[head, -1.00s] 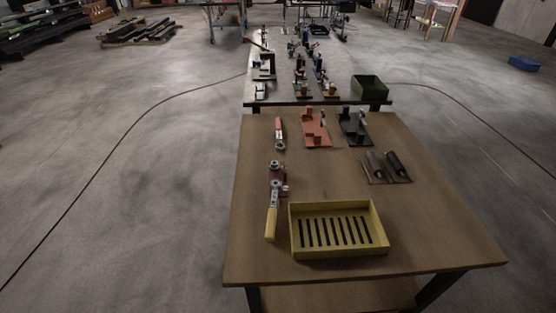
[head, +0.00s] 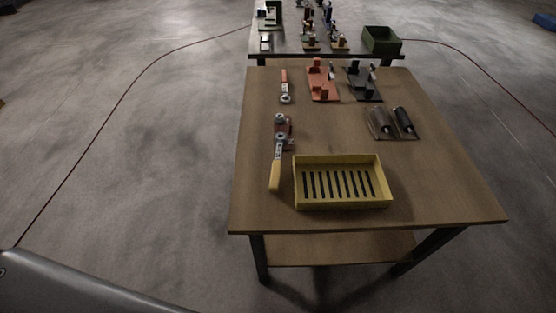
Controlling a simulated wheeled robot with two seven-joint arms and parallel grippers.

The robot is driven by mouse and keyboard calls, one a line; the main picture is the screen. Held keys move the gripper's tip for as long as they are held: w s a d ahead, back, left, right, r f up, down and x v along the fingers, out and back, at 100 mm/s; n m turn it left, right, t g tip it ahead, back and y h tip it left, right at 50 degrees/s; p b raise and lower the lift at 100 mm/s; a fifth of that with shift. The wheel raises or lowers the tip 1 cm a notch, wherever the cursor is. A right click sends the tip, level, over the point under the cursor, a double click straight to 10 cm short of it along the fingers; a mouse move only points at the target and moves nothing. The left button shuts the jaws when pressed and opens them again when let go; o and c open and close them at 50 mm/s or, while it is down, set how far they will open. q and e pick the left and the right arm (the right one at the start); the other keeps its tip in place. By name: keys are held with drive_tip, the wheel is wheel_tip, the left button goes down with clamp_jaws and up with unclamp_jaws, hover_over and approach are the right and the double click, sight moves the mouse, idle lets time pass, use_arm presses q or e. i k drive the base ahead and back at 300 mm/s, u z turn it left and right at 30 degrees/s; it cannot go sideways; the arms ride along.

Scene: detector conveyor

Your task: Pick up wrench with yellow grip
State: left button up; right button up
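The wrench with the yellow grip (head: 276,171) lies on the near wooden table, left of the yellow tray. Its yellow handle points toward me and its metal head reaches back to a small reddish fixture (head: 288,128). I cannot tell whether the head rests on the fixture or beside it. A second wrench with a red grip (head: 285,82) lies farther back on the same table. Neither gripper is in view. Only a grey part of mine shows at the lower left.
A yellow slotted tray (head: 342,204) stands right of the wrench on the wooden table (head: 420,205). Red and black fixtures and two dark cylinders on a stand (head: 393,124) are farther back. A second table behind holds a green bin (head: 381,40).

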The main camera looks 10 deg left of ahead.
sight(276, 169)
drive_tip(key=u, duration=2.75)
drive_tip(key=k, duration=1.85)
drive_tip(key=z, duration=2.3)
